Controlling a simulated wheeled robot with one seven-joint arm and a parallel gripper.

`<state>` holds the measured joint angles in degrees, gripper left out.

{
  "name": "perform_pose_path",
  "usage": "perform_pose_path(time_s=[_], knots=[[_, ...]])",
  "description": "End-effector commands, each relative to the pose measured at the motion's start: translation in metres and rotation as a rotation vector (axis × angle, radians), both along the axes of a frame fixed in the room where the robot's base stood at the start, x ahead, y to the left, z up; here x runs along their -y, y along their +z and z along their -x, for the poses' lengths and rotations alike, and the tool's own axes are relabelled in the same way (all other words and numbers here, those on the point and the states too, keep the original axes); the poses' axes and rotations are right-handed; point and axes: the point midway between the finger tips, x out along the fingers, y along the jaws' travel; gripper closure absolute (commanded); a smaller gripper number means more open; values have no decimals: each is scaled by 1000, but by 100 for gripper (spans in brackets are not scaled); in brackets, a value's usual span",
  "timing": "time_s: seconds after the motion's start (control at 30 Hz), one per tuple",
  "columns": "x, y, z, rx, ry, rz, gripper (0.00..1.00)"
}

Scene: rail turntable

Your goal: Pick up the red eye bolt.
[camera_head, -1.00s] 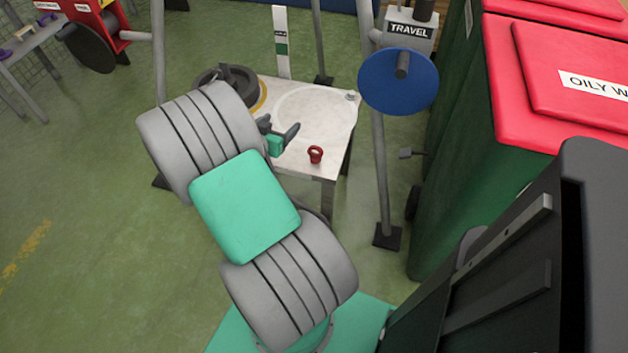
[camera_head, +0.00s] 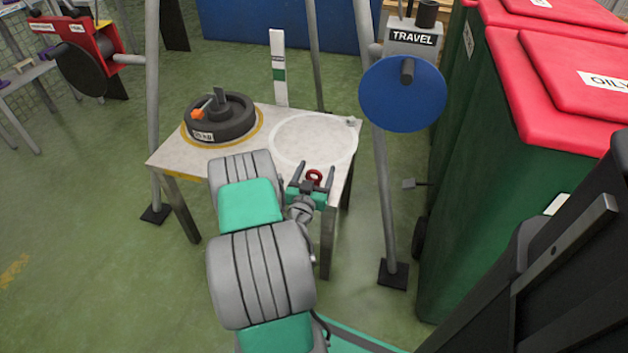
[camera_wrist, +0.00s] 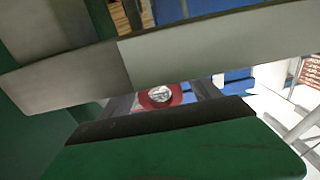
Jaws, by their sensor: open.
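The red eye bolt (camera_head: 314,176) stands near the front right edge of the pale table. Its lower part is hidden behind my gripper. My gripper (camera_head: 315,169) is open, with one dark finger on each side of the bolt's ring in the head view. In the wrist view the red ring (camera_wrist: 174,98) shows between the two fingers, with gaps at its sides. I cannot tell how deep the ring sits between them or whether anything touches.
The pale table (camera_head: 190,155) carries a dark round weight (camera_head: 222,130) inside a yellow ring at the left. A white outlined circle on it is empty. A blue disc (camera_head: 385,100) on a grey post and a green bin (camera_head: 470,210) with a red lid stand to the right.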

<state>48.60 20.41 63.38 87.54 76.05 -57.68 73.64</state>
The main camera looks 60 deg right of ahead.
Motion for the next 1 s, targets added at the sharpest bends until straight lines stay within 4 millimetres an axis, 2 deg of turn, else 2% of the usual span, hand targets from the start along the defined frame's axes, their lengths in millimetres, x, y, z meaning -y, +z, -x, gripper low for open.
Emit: perform_pose_path(time_s=[0.1,0.27,1.0], knots=[[9,0,-1,-1,0,0,28],[9,0,-2,-1,1,0,28],[9,0,-2,-1,0,0,88]])
